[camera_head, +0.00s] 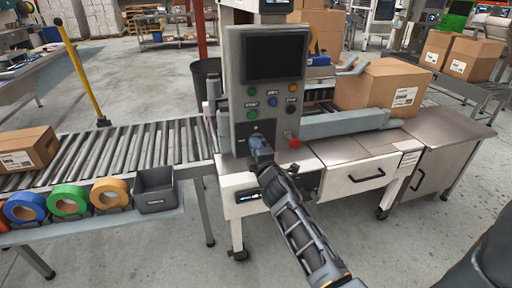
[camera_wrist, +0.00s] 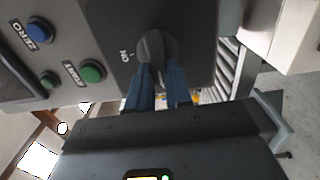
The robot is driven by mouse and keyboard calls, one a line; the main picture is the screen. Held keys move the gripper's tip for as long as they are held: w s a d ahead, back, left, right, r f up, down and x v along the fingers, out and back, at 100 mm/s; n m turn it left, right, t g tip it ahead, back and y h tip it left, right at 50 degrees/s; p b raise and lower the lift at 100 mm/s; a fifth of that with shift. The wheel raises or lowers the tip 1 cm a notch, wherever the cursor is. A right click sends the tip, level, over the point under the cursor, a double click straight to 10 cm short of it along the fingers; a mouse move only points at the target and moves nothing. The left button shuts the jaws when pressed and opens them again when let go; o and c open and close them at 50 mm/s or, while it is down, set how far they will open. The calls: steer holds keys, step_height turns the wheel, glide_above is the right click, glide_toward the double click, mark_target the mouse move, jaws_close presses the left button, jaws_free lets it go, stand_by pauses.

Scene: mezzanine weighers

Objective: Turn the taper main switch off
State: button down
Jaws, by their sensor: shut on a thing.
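The taper's grey control panel (camera_head: 234,75) stands upright in the middle of the head view, with a dark screen and several coloured buttons. The main switch is a dark rotary knob (camera_wrist: 154,45) on a black plate (camera_wrist: 192,25), low on the panel. An "ON" mark shows beside it in the wrist view; no "OFF" mark is visible there. My gripper (camera_head: 261,147) reaches the plate. Its blue fingers (camera_wrist: 157,78) are shut on the knob, one on each side. They hide part of the knob, and I cannot tell exactly which mark it points to.
A red stop button (camera_head: 294,143) sits just right of the switch. Blue (camera_wrist: 38,32) and green (camera_wrist: 92,71) buttons are near my fingers. A roller conveyor (camera_head: 125,149) with tape rolls (camera_head: 69,200) and a grey bin (camera_head: 155,190) lies left; a carton (camera_head: 375,87) stands right.

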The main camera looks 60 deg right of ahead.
stand_by(0.4)
steer(key=c, duration=1)
jaws_free()
steer(key=shift+c, duration=0.2)
steer(key=b+v, duration=0.2)
steer(key=v, duration=0.6)
steer(key=shift+f, duration=0.1)
